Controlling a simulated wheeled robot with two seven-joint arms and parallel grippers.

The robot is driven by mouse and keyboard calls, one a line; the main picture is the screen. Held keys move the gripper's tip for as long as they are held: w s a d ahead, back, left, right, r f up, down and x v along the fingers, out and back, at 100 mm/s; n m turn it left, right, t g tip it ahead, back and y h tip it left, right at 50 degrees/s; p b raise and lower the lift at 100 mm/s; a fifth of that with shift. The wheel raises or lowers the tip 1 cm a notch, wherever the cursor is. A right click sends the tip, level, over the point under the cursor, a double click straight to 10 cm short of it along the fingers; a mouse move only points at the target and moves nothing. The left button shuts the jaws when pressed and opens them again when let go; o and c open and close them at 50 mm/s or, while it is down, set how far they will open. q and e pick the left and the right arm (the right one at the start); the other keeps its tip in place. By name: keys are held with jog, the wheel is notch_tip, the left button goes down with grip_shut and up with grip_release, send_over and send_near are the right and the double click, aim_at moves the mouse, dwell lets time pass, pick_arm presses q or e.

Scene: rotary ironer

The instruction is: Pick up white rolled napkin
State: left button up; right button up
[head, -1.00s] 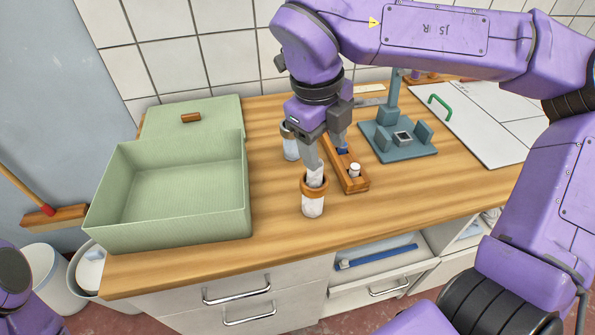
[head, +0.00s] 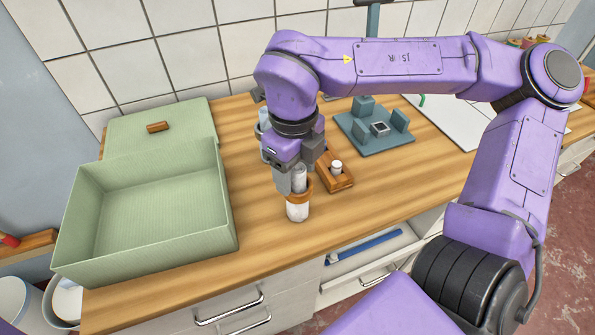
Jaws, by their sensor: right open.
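The white rolled napkin (head: 297,212) stands upright on the wooden counter, with a brown wooden ring (head: 299,197) around its upper part. My right gripper (head: 291,187) points down at the roll's top from above. It is open, with its fingers beside the white top end that shows above the ring. Whether a finger touches the roll or the ring I cannot tell. The far finger is partly hidden. My left gripper is out of view.
A green open box (head: 150,245) stands at left, its lid (head: 190,117) behind it. A wooden holder (head: 341,183) with a white piece is close right of the gripper. A blue-grey fixture (head: 385,142) stands farther back. The drawer (head: 375,255) below is open.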

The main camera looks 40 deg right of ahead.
grip_shut()
